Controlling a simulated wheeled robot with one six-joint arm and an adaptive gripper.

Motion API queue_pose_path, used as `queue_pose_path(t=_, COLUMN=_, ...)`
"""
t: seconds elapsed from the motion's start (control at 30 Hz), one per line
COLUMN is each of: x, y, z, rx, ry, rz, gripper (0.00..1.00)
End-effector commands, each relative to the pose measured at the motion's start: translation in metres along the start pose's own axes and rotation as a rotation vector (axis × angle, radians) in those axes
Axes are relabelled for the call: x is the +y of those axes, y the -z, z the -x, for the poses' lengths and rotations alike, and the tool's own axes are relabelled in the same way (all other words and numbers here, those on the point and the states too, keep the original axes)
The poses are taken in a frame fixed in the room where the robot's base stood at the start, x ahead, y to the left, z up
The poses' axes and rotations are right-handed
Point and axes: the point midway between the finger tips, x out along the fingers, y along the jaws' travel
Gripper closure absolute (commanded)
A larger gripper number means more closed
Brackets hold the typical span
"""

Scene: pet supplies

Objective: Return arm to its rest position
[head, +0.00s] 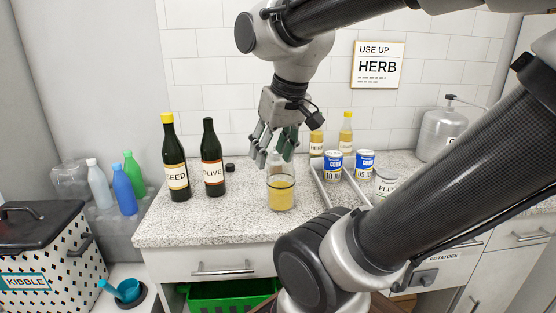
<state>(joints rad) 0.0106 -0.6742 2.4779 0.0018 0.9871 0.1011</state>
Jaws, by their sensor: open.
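My gripper (272,146) is open and empty in the head view, pointing down over the granite counter (230,218). Its fingertips are just above and behind a glass jar (281,193) holding yellow liquid. My arm comes in from the upper right and bends down to the gripper. A clear glass piece behind the jar is partly hidden by the fingers, and I cannot tell what it is.
Dark bottles labelled SEED (175,165) and OLIVE (212,160) stand left of the jar. A tray (322,190) with cans (333,166) is to the right. A metal tank (437,135) stands at the back right. A kibble bin (45,250) is at the lower left.

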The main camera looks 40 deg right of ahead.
Motion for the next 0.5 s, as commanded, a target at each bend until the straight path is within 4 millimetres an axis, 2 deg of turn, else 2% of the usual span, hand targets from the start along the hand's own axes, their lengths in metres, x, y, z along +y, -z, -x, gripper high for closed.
queue_pose_path(t=0.03, x=0.000, y=-0.011, z=-0.002, rx=0.011, ry=0.002, rz=0.040, gripper=0.50)
queue_pose_path(t=0.13, x=0.001, y=-0.024, z=-0.006, rx=0.023, ry=0.005, rz=0.096, gripper=0.50)
queue_pose_path(t=0.5, x=0.001, y=-0.027, z=-0.007, rx=0.024, ry=0.005, rz=0.110, gripper=0.50)
